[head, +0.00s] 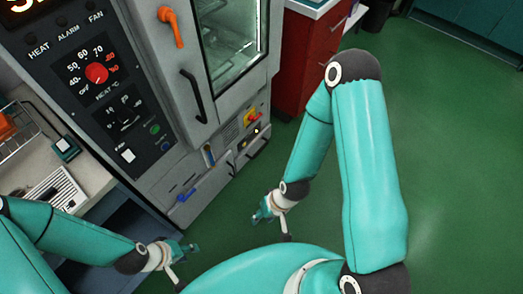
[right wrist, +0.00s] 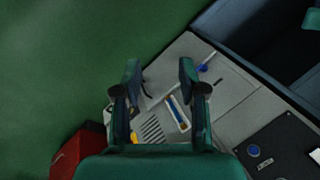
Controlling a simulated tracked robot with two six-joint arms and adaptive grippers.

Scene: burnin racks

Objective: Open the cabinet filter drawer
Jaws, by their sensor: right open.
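The grey cabinet (head: 225,158) stands at the upper left of the head view. Its lower front has a black bar handle (head: 259,150), a blue-ended lever (head: 187,197) and a narrow recess with a blue and white part (head: 208,154). Which panel is the filter drawer is not clear. My right gripper (head: 265,213) is open and empty, in front of the lower front and apart from it. In the right wrist view its fingers (right wrist: 160,73) frame this lower front, with the blue-ended lever (right wrist: 202,69) and recess (right wrist: 177,114) beyond. My left gripper (head: 186,249) is lower left, touching nothing visible; its jaws are too small to judge.
The cabinet's glass door (head: 228,45) is shut, with an orange handle (head: 170,26) and black pull (head: 193,95). A control panel (head: 105,85) is on its left. A bench (head: 85,170) stands at left, a red cabinet (head: 308,60) behind. Green floor at right is clear.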

